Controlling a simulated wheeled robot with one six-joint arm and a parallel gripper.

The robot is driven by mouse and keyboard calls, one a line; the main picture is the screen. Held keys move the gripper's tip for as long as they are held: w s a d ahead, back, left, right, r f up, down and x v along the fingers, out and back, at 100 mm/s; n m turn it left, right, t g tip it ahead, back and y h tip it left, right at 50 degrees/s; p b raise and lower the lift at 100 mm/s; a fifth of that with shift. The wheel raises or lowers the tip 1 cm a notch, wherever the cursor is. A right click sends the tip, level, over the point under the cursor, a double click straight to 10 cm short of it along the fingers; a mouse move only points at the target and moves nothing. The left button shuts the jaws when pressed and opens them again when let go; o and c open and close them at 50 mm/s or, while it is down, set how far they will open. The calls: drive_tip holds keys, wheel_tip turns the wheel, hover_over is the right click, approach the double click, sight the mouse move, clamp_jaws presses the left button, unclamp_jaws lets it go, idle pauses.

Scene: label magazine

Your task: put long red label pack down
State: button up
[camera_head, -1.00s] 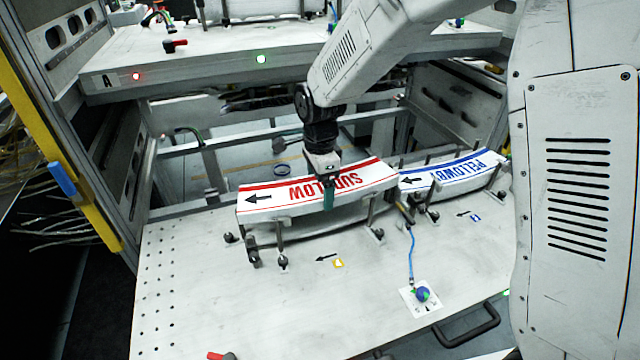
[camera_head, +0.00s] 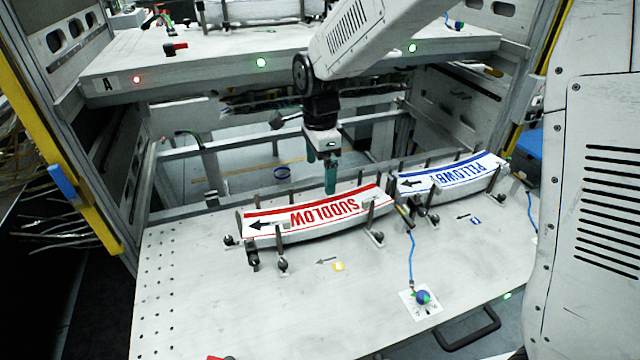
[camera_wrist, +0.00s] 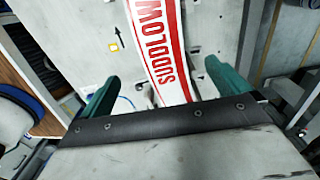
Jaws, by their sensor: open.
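The long red label pack (camera_head: 342,208), white with red stripes and the word SUDLOW, rests in the left bay of the lower table between upright posts. It also shows in the wrist view (camera_wrist: 160,45), below and between my fingers. My gripper (camera_head: 324,172) is above the pack, apart from it, with green fingertips pointing down. In the wrist view its two green fingers (camera_wrist: 164,88) are wide apart with nothing held between them. The pack's underside and far side are hidden.
A blue-striped pack marked PELLOWBY (camera_head: 453,176) lies in the right bay. Metal posts (camera_head: 281,245) stand around both packs. A blue knob (camera_head: 423,296) with a cable sits in front. An upper shelf (camera_head: 215,67) is behind my arm.

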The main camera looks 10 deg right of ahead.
drive_tip(key=s+d+r+n, duration=0.2)
drive_tip(key=s+d+r, duration=0.1)
drive_tip(key=r, duration=0.3)
drive_tip(key=s+d+r+n, duration=0.2)
drive_tip(key=s+d+r, duration=0.2)
drive_tip(key=r, duration=0.1)
drive_tip(key=s+d+n, duration=0.5)
drive_tip(key=s+n, duration=0.1)
drive_tip(key=s, duration=0.5)
drive_tip(key=s+d+n+t, duration=0.1)
drive_tip(key=s+d+n, duration=0.4)
drive_tip(key=s, duration=0.7)
drive_tip(key=shift+s+d+n, duration=0.3)
drive_tip(key=shift+d+n, duration=0.1)
